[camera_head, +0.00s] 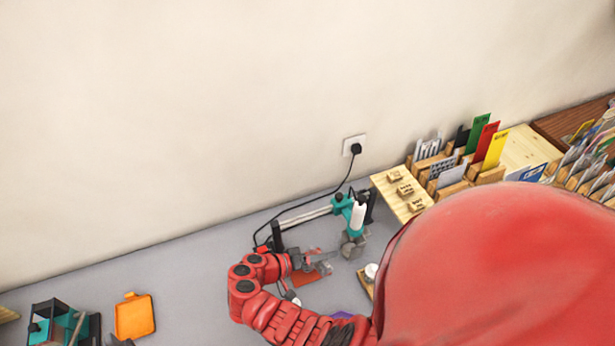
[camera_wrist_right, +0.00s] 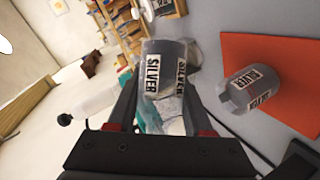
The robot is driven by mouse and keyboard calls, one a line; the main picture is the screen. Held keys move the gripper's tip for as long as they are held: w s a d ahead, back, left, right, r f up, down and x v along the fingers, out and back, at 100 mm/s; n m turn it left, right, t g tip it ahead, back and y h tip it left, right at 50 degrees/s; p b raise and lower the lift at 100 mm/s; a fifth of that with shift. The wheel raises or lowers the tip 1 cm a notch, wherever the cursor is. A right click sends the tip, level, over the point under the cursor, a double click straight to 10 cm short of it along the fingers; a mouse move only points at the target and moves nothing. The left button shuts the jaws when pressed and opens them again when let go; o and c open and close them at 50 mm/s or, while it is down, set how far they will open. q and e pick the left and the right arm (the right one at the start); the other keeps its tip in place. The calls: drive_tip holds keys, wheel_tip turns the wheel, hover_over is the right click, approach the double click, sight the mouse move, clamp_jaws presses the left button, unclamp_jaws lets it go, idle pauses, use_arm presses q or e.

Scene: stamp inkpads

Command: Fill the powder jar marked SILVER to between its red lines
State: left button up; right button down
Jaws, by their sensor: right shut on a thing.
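My right gripper (camera_head: 298,261) is shut on a grey container marked SILVER (camera_wrist_right: 168,52), which sits between its fingers (camera_wrist_right: 162,108) in the right wrist view. A second grey container, the jar marked SILVER (camera_wrist_right: 250,92), is on the orange-red mat (camera_wrist_right: 283,58), beside the held container and apart from it. Its notched rim shows. In the head view the mat (camera_head: 308,279) lies just beyond my right gripper, with small grey shapes over it that are hard to tell apart. No red lines or powder level can be made out. My left gripper is not in view.
A teal and black stand (camera_head: 350,215) with a cord to the wall socket (camera_head: 355,145) is behind the mat. A wooden board with small blocks (camera_head: 400,190) and card racks are at the right. An orange pad (camera_head: 134,317) lies left. Bare grey table lies between.

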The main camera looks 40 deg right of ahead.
drive_tip(key=w+r+m+t+b, duration=0.1)
drive_tip(key=m+t+b, duration=0.1)
drive_tip(key=b, duration=0.2)
drive_tip(key=w+r+m+t+y+b, duration=0.1)
drive_tip(key=m+t+b, duration=0.1)
drive_tip(key=b, duration=0.2)
drive_tip(key=w+r+m+t+y+b, duration=0.1)
drive_tip(key=w+m+t+b, duration=0.1)
drive_tip(key=m+b, duration=0.1)
drive_tip(key=shift+a+r+t+b, duration=0.2)
drive_tip(key=shift+a+t+b, duration=0.15)
drive_tip(key=shift+b, duration=0.2)
idle(0.6)
idle(0.5)
